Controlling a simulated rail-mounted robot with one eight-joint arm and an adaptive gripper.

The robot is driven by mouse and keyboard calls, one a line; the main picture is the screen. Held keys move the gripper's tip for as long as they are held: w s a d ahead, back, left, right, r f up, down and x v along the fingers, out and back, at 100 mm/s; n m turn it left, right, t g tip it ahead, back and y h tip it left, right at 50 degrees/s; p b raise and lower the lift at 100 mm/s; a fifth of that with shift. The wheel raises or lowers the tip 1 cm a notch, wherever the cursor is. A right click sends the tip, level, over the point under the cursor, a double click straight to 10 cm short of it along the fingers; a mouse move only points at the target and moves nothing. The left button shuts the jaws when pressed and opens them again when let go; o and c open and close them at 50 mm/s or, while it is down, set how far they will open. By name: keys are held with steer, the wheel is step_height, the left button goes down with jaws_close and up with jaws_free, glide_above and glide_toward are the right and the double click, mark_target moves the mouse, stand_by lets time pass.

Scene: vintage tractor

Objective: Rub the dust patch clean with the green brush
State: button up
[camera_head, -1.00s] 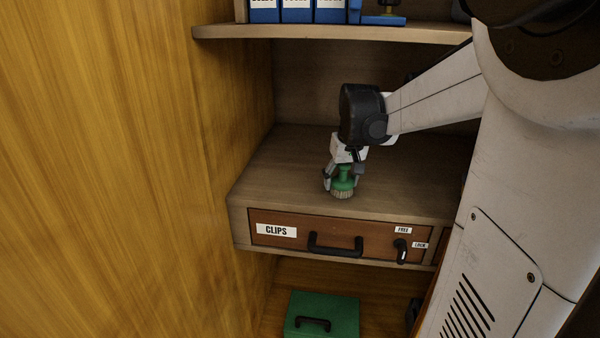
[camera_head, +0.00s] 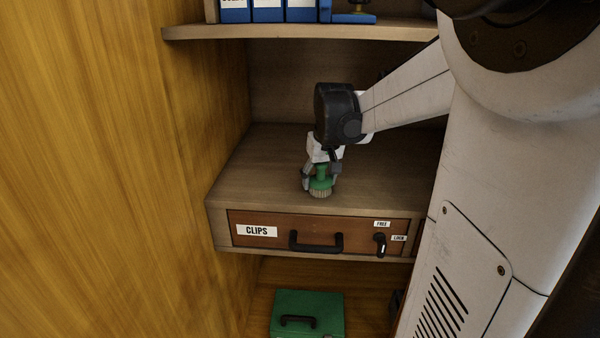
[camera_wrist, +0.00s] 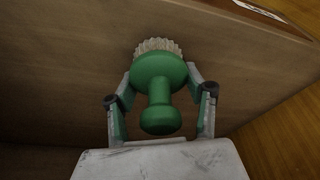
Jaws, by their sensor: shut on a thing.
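The green brush (camera_head: 321,181) has a knob handle and pale bristles pointing down. It stands roughly upright at the front part of the wooden cabinet top (camera_head: 262,170), bristles at or just above the wood; I cannot tell if they touch. My gripper (camera_head: 321,176) is shut on the brush, one finger on each side. In the wrist view the brush (camera_wrist: 160,85) sits between both fingers of my gripper (camera_wrist: 160,100), bristles at the far side. I cannot make out a dust patch in either view; the brush and gripper hide part of the top.
Below the top is a drawer marked CLIPS (camera_head: 270,230) with a black handle (camera_head: 316,241) and a lock lever (camera_head: 380,244). A green box (camera_head: 308,312) sits lower. A shelf (camera_head: 300,31) with blue binders (camera_head: 267,10) hangs above. A wooden wall (camera_head: 90,170) stands left.

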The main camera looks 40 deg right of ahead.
stand_by(0.4)
steer(key=shift+w+d+f, duration=0.1)
steer(key=shift+w+d, duration=0.45)
steer(key=shift+s+a, duration=0.1)
steer(key=shift+s+a, duration=0.5)
steer(key=shift+w, duration=0.1)
stand_by(0.4)
steer(key=shift+w+d, duration=0.55)
steer(key=shift+d, duration=0.05)
steer(key=shift+c, duration=0.5)
steer(key=shift+s+a, duration=0.15)
